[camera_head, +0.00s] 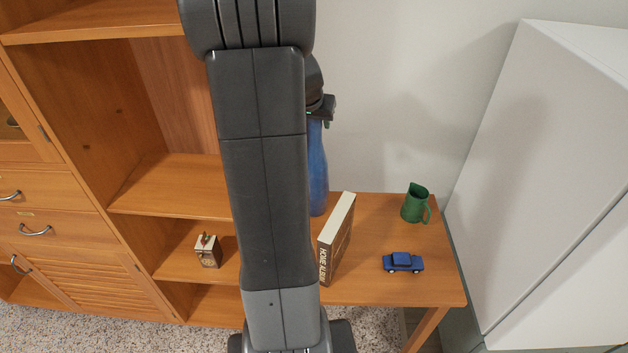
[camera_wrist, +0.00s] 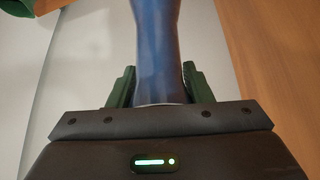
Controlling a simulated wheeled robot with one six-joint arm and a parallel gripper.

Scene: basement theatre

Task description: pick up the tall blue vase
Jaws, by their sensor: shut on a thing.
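The tall blue vase (camera_head: 317,170) hangs upright below my gripper (camera_head: 318,118) in the head view, partly hidden behind my arm. In the wrist view the vase (camera_wrist: 158,50) stands between the two dark green fingers of my gripper (camera_wrist: 158,88), which are shut on it. The lower end of the vase appears near the back edge of the wooden desk; I cannot tell from these frames whether it touches the desk top.
The wooden desk (camera_head: 380,290) bears a thick upright book (camera_head: 338,240), a blue toy car (camera_head: 403,262) and a green pitcher (camera_head: 415,203). A wooden shelf unit (camera_head: 165,190) with a small box (camera_head: 207,251) stands left. A white cabinet (camera_head: 550,180) stands right.

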